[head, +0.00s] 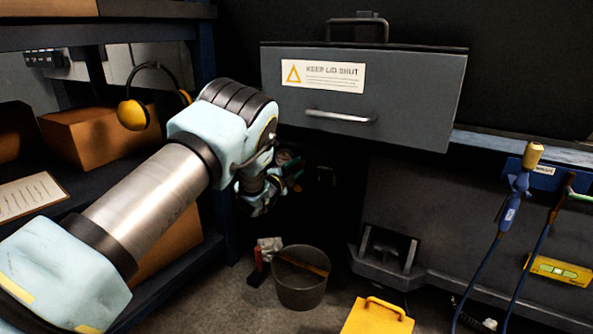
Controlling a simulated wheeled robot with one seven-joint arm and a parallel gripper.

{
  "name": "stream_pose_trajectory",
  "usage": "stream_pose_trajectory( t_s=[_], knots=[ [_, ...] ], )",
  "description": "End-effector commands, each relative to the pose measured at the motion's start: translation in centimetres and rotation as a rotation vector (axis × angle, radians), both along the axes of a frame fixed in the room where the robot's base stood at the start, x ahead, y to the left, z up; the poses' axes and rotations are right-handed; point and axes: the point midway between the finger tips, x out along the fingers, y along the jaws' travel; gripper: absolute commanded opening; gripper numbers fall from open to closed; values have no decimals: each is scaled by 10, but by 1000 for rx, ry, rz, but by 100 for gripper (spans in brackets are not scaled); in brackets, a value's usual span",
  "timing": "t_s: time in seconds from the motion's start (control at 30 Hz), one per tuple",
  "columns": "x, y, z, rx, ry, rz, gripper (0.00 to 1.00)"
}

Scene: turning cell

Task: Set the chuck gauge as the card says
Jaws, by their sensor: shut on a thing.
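A small round gauge (284,157) with a pale dial sits in the dark gap below the grey lidded box, just beyond my arm. Its reading is too small to make out. My gripper (277,187) is at the far end of my arm, just below the gauge. It is shut on a part there, which looks like the gauge's knob, but the fingers and that part are mostly hidden by my wrist and shadow. A green piece (296,174) shows just right of the gripper. A white sheet with lines (29,200) lies at the left; its text is unreadable.
The grey box (410,98) with a "keep lid shut" label overhangs the gripper. A shelf rack (205,95) with cartons and yellow ear defenders (133,114) stands left. A bucket (301,283) and yellow case (378,317) are on the floor. Hoses hang right.

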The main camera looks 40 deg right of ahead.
Motion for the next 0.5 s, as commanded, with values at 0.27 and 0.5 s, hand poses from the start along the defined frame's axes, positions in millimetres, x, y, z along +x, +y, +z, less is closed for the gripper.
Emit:
stream_pose_trajectory(
  t_s=[0.27,0.5],
  knots=[
    [-1,-1,-2,67,-254,-2,0],
    [-1,-1,-3,118,-451,-2,0]
  ],
)
